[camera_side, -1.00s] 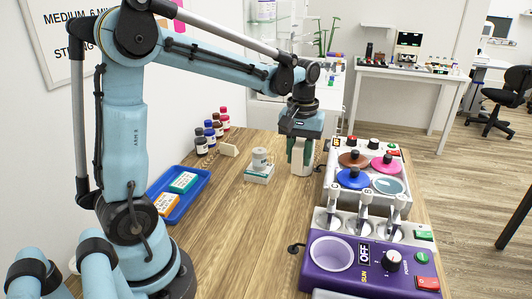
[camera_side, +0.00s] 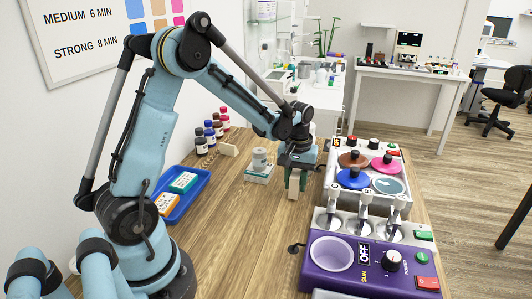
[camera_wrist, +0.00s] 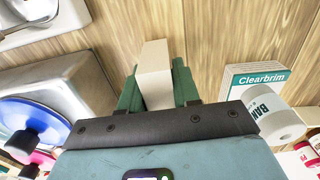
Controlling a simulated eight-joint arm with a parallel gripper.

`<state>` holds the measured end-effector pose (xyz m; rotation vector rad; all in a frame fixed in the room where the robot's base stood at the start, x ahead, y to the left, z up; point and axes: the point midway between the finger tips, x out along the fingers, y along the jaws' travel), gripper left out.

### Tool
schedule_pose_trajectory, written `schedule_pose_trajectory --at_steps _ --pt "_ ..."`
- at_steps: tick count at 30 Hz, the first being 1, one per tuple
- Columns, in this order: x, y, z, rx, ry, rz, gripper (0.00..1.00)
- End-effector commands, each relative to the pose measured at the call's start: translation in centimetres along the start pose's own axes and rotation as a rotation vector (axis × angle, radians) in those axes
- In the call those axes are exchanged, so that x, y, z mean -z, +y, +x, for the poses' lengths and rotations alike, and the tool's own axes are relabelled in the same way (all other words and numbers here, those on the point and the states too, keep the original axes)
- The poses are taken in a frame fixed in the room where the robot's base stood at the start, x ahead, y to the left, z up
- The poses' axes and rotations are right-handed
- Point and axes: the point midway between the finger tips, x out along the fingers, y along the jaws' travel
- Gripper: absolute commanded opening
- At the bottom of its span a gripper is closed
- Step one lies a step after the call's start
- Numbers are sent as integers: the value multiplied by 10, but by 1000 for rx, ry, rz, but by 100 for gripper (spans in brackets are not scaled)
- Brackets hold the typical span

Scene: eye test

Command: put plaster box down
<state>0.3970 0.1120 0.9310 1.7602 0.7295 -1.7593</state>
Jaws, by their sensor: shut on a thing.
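My gripper (camera_side: 294,180) is over the wooden table, just right of the Clearbrim box. Its green fingers are shut on a plain cream box, which I take to be the plaster box (camera_wrist: 153,68). In the wrist view the box sticks out between the fingertips (camera_wrist: 156,88), with wood grain beyond it. In the side view only a small pale part of it shows between the fingers. I cannot tell whether its bottom touches the table.
A white-and-teal Clearbrim box (camera_side: 258,177) bears a bandage roll (camera_side: 260,158). A blue tray (camera_side: 198,191) with two boxes lies left, bottles (camera_side: 213,132) behind. Right stand a pan unit (camera_side: 330,178) and a purple warmer (camera_side: 310,279). Bare table (camera_side: 245,225) lies in front.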

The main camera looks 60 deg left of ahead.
Motion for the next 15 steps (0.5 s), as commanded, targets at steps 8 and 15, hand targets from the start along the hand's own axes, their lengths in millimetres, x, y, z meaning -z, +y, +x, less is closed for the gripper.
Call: schedule_pose_trajectory --at_steps 8,15 --pt "0 0 7 0 0 0 3" --pt "0 0 10 0 0 0 34"
